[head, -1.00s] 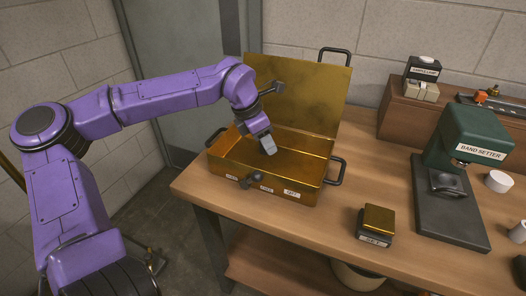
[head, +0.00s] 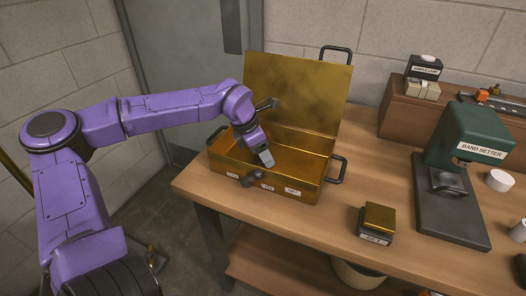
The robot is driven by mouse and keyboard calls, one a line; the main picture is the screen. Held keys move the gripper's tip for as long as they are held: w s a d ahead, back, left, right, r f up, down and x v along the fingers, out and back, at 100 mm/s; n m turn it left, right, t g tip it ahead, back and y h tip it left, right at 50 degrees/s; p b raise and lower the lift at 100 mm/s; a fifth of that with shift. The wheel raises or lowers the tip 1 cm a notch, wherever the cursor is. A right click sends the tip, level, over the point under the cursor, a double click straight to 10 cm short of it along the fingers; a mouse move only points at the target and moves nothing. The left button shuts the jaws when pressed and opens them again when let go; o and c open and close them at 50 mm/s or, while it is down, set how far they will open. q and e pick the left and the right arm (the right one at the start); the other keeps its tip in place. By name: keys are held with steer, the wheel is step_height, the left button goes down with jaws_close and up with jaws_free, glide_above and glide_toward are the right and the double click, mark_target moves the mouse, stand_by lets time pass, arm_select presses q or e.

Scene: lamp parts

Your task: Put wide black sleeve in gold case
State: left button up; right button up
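The gold case (head: 315,189) stands on the wooden table with its lid (head: 300,97) raised at the back. Its front wall has several white labels and a dark latch. My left gripper (head: 265,157) points down into the case from the left, with its grey fingertip area inside the opening near the front wall. I cannot tell whether its fingers are open or shut, or whether they hold anything. I cannot make out a wide black sleeve; part of the case floor is hidden by the gripper and front wall. My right gripper is not in view.
A green band setter (head: 471,138) on a dark base stands at the right. White cylindrical parts (head: 499,180) lie at the right edge.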

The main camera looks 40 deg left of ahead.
arm_select(q)
steer(key=shift+r, duration=0.4)
steer(key=v, duration=1.1)
steer(key=shift+r+p, duration=0.25)
steer(key=shift+p, duration=0.1)
steer(key=shift+s+a, duration=0.1)
steer(key=shift+a, duration=0.05)
